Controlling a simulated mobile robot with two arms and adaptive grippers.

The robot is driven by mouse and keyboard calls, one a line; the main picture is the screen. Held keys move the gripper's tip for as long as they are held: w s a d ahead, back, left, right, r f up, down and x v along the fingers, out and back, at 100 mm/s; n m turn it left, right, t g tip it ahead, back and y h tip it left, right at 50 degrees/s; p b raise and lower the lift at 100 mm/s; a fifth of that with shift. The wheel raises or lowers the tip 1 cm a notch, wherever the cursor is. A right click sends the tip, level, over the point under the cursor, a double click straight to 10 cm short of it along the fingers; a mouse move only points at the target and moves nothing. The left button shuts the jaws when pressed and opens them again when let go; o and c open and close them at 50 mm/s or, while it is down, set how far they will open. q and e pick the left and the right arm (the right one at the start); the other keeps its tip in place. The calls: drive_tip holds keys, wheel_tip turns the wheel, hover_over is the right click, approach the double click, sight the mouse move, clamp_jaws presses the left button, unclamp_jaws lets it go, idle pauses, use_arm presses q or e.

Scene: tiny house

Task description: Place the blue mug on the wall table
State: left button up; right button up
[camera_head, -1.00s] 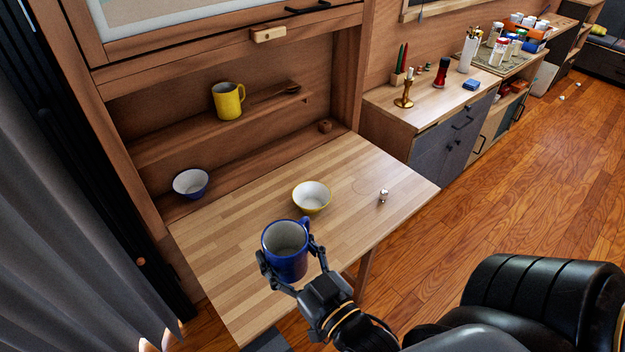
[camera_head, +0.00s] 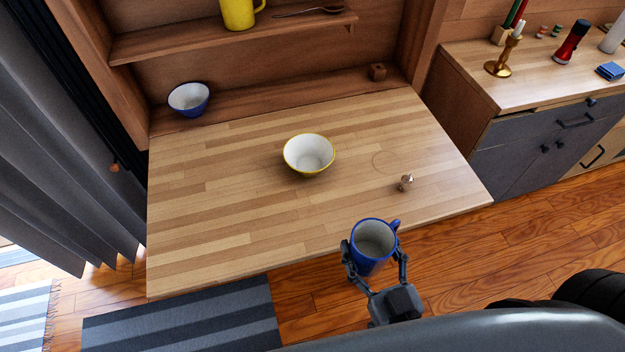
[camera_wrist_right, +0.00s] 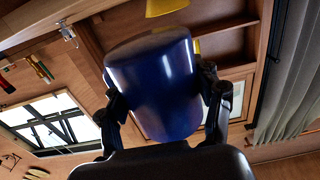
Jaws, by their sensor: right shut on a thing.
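The blue mug (camera_head: 372,246) is upright, its white inside facing up, in my right gripper (camera_head: 375,262). The two fingers are shut on either side of its body, and the handle points right. In the head view the mug shows at the near edge of the wooden wall table (camera_head: 220,215), overlapping that edge. The right wrist view shows the mug's blue side (camera_wrist_right: 155,85) between the fingers (camera_wrist_right: 165,105). My left gripper is in neither view.
A blue bowl (camera_head: 188,99) is at the back left. A yellow mug (camera_head: 238,12) is on the shelf. The table's left and front parts are clear.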

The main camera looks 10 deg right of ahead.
sight(371, 274)
drive_tip(key=f, duration=0.1)
drive_tip(key=s+f+b, duration=0.1)
drive_tip(key=s+f, duration=0.1)
drive_tip(key=shift+a+f, duration=0.25)
drive_tip(key=shift+f, duration=0.05)
drive_tip(key=shift+w+f, duration=0.1)
drive_tip(key=w, duration=1.2)
drive_tip(key=shift+w+a+p, duration=0.15)
drive_tip(key=shift+w+p, duration=0.2)
drive_tip(key=w, duration=0.5)
drive_tip(key=shift+a, duration=0.1)
drive_tip(key=shift+f, duration=0.25)
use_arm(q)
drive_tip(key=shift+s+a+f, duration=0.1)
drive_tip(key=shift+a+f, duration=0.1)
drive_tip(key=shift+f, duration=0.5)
use_arm(e)
drive_tip(key=shift+s+f, duration=0.1)
drive_tip(key=shift+f, duration=0.05)
drive_tip(key=o, duration=1.4)
drive_tip(key=shift+f, duration=0.1)
